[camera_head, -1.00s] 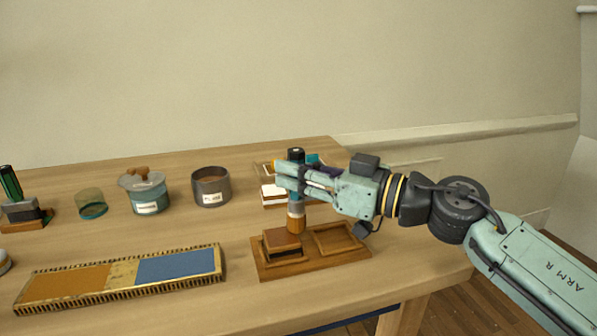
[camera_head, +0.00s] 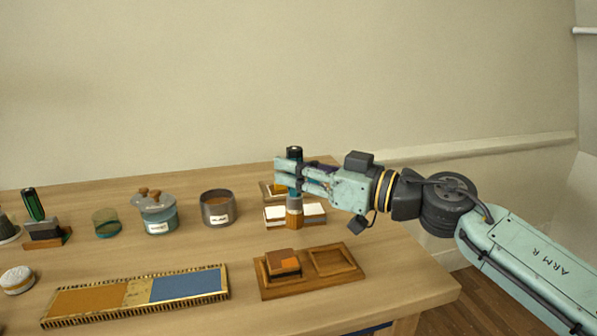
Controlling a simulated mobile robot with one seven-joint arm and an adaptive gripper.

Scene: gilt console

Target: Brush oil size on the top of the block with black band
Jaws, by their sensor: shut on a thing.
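A brown block (camera_head: 283,261) with a dark band lies in the left compartment of the wooden tray (camera_head: 313,290). Part of its top looks brighter orange. The brush is beyond this block and apart from it. The right compartment is empty.
White-topped blocks (camera_head: 312,212) lie behind the brush. A gilt-edged panel (camera_head: 140,295) lies in front. Bare table surrounds the tray.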

